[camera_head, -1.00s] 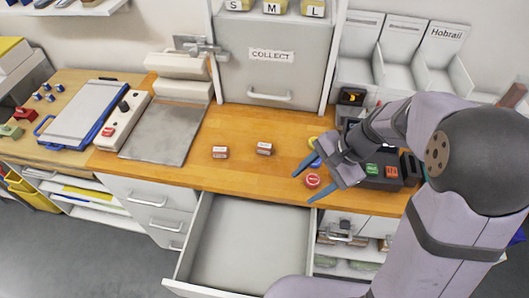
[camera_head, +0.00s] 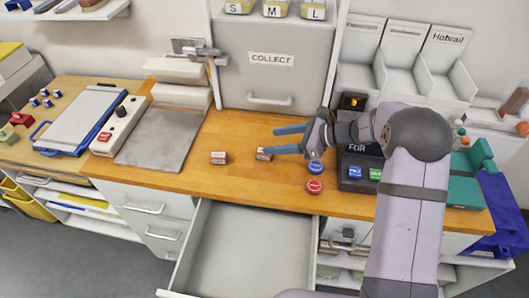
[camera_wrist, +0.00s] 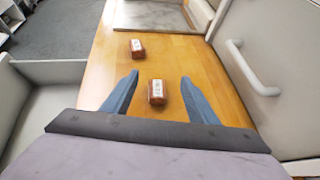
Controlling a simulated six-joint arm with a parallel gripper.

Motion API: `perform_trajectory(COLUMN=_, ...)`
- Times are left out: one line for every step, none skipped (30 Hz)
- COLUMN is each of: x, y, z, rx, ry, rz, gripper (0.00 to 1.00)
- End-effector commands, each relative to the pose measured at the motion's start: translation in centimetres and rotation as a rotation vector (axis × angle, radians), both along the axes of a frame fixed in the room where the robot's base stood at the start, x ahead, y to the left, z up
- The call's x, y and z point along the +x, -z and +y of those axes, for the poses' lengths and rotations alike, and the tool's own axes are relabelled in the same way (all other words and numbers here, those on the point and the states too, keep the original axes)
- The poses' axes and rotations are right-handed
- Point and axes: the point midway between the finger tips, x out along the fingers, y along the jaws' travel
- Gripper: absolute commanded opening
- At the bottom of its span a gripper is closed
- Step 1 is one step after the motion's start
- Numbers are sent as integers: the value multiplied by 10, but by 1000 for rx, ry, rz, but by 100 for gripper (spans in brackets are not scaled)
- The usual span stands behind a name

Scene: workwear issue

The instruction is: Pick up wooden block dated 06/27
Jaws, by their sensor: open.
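Two small wooden blocks with white labelled tops lie on the wooden counter. The left block (camera_head: 218,158) stands clear of my gripper; it shows farther off in the wrist view (camera_wrist: 137,47). In the wrist view this block (camera_wrist: 156,92) lies between and just below my two blue fingers. My gripper (camera_head: 274,141) is open and empty, its fingers pointing left over the counter. The dates on the labels are too small to read.
An open empty drawer (camera_head: 250,245) juts out below the counter's front edge. Red (camera_head: 315,187) and blue (camera_head: 315,168) round buttons sit right of the blocks. The grey COLLECT door (camera_head: 272,80) stands behind.

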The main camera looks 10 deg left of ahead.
Motion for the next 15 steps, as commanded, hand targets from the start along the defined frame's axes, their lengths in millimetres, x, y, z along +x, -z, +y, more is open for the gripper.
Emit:
perform_trajectory(x=0, y=7, z=0, rx=1, ry=0, rz=4, gripper=53)
perform_trajectory(x=0, y=11, z=0, rx=1, ry=1, rz=5, gripper=53)
perform_trajectory(x=-1, y=17, z=0, rx=0, ry=0, rz=4, gripper=53)
perform_trajectory(x=-1, y=21, z=0, rx=0, ry=0, rz=5, gripper=53)
perform_trajectory(x=0, y=25, z=0, rx=-1, ry=0, rz=2, gripper=53)
perform_trajectory(x=0, y=29, z=0, rx=-1, ry=0, rz=2, gripper=53)
perform_trajectory(x=0, y=32, z=0, rx=-1, ry=1, rz=2, gripper=53)
perform_trajectory(x=0, y=34, z=0, rx=-1, ry=0, rz=1, gripper=53)
perform_trajectory(x=0, y=37, z=0, rx=-1, ry=0, rz=0, gripper=53)
perform_trajectory(x=0, y=39, z=0, rx=-1, ry=0, rz=-1, gripper=53)
perform_trajectory(x=0, y=40, z=0, rx=-1, ry=0, rz=-1, gripper=53)
perform_trajectory(x=0, y=41, z=0, rx=-1, ry=0, rz=-2, gripper=53)
perform_trajectory(x=0, y=42, z=0, rx=-1, ry=0, rz=-2, gripper=53)
perform_trajectory(x=0, y=42, z=0, rx=-2, ry=-1, rz=-3, gripper=53)
perform_trajectory(x=0, y=42, z=0, rx=-2, ry=-1, rz=-3, gripper=53)
